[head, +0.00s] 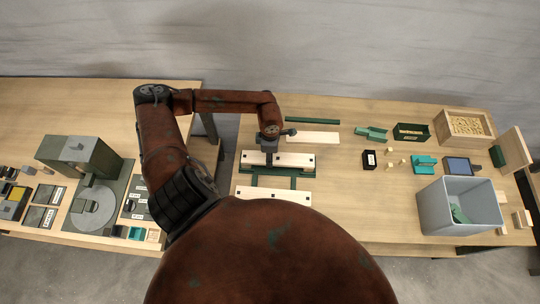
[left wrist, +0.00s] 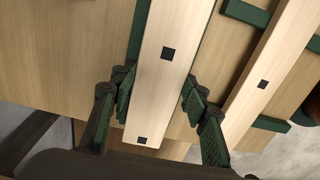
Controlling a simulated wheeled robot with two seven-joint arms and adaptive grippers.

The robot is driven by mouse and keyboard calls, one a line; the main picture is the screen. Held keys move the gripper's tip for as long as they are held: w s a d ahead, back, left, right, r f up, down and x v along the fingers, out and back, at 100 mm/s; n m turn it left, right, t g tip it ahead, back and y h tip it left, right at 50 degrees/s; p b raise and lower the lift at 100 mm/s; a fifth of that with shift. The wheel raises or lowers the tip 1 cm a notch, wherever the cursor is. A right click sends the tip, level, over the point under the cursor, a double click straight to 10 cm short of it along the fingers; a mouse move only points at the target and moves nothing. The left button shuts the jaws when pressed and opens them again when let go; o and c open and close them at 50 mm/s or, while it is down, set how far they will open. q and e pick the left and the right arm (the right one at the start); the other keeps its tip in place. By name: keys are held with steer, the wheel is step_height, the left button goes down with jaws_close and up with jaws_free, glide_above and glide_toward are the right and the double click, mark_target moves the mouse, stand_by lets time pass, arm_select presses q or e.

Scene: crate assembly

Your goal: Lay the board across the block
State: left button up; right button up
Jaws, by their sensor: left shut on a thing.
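A pale board (head: 296,161) with dark square marks lies along a dark green frame (head: 306,173) on the table in the head view. My left gripper (head: 269,157) is over it from above. In the left wrist view the board (left wrist: 166,75) runs between the two green fingers of my left gripper (left wrist: 158,100), which is shut on it. I cannot tell whether the board touches the frame. A second marked board (head: 275,194) lies parallel, nearer to me; it also shows in the left wrist view (left wrist: 262,85) across green bars. I cannot pick out the block with certainty. My right gripper is not in view.
Behind lie a plain pale board (head: 313,138) and a green strip (head: 312,121). To the right are a small black box (head: 369,160), teal parts (head: 424,165), a grey bin (head: 460,207) and a wooden box (head: 466,141). A grey machine (head: 80,157) stands on the left table.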

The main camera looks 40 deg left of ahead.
arm_select(q)
steer(key=shift+f, duration=0.25)
stand_by(0.3)
steer(key=o, duration=1.3)
steer(key=shift+r, duration=0.1)
steer(key=shift+r+p, duration=2.1)
steer(key=shift+r, duration=1.85)
